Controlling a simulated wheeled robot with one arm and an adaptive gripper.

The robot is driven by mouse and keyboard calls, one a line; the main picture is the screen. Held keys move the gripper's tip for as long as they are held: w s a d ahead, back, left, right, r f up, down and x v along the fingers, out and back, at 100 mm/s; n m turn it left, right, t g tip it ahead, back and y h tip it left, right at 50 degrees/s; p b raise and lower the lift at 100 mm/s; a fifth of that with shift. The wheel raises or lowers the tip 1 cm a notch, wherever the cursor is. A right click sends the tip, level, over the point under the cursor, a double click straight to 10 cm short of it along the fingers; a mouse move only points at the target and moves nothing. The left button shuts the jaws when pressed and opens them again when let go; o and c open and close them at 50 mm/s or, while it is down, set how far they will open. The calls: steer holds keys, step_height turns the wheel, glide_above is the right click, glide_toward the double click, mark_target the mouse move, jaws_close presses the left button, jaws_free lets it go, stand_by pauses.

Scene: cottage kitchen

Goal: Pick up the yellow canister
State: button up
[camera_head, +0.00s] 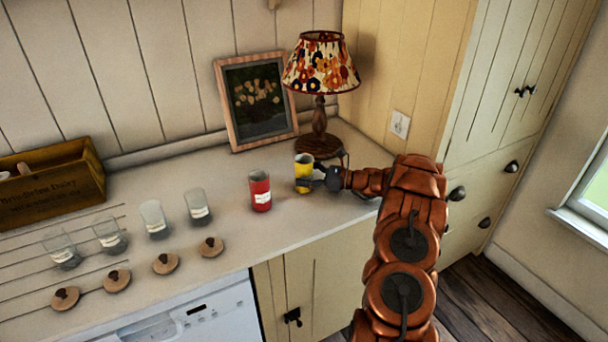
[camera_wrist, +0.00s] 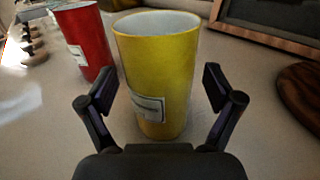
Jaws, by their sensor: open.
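The yellow canister (camera_head: 303,168) stands upright on the counter, in front of the lamp and to the right of the red canister. In the wrist view the yellow canister (camera_wrist: 158,75) is in the middle, open at the top, with a white label low on its side. My gripper (camera_wrist: 160,92) is open, with one finger on each side of the canister's near part. A gap shows between each finger and the canister. In the head view my gripper (camera_head: 318,178) reaches in from the right and hides part of the canister.
A red canister (camera_head: 260,191) stands close on the left; it also shows in the wrist view (camera_wrist: 84,42). A patterned lamp (camera_head: 320,65) and a framed picture (camera_head: 256,105) stand behind. Several glass jars (camera_head: 198,206), wooden lids (camera_head: 211,247) and a wooden crate (camera_head: 52,185) are farther left.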

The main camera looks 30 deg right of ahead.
steer(key=c, duration=1.4)
